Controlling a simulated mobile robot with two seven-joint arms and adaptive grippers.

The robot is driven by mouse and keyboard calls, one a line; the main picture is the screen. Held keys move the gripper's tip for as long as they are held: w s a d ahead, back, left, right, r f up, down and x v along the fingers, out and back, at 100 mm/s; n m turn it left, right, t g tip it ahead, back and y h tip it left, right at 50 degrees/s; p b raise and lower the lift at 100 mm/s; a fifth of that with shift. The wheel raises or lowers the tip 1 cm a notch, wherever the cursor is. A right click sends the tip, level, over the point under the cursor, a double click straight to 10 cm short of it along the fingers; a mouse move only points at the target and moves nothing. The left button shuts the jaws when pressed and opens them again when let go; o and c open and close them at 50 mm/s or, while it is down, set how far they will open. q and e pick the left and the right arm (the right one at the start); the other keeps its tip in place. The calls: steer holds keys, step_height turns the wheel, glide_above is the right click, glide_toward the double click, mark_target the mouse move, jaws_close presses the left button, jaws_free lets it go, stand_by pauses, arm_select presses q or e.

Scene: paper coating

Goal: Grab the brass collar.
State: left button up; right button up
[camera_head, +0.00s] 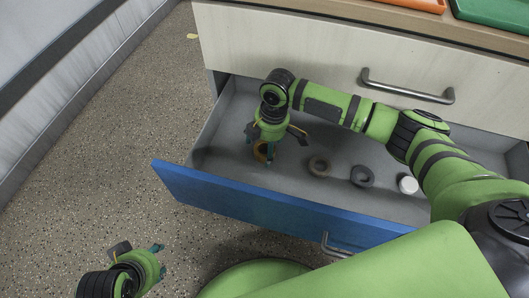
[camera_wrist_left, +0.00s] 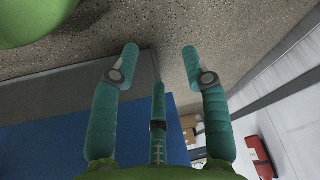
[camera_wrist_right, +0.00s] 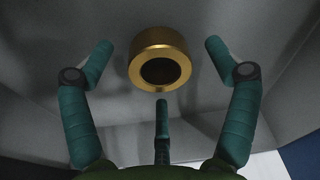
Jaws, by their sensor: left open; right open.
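The brass collar (camera_wrist_right: 160,60), a gold ring with a dark bore, lies on the grey drawer floor. In the head view the brass collar (camera_head: 260,151) is at the drawer's left end, partly hidden by my right gripper (camera_head: 261,148). My right gripper points down over the collar, open and empty. In the right wrist view the collar shows between the spread fingers, beyond the third finger's tip; I cannot tell how far below the fingertips it is. My left gripper (camera_head: 158,261) is open and empty over the speckled floor outside the drawer.
The open drawer (camera_head: 225,122) has a blue front (camera_head: 290,215). Right of the collar lie a brown ring (camera_head: 319,166), a dark grey ring (camera_head: 361,176) and a white cylinder (camera_head: 408,185). A closed drawer (camera_head: 300,45) is above, with trays on the counter.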

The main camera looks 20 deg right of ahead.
steer(key=shift+f, duration=0.6)
arm_select(q)
steer(key=shift+w+d+r+t, duration=0.15)
steer(key=shift+w+r+t, duration=0.15)
steer(key=shift+w, duration=0.15)
steer(key=shift+w+d+r+t, duration=0.2)
steer(key=shift+w+t, duration=0.1)
steer(key=shift+w, duration=0.15)
arm_select(e)
steer(key=c, duration=1.3)
steer(key=shift+c, duration=0.2)
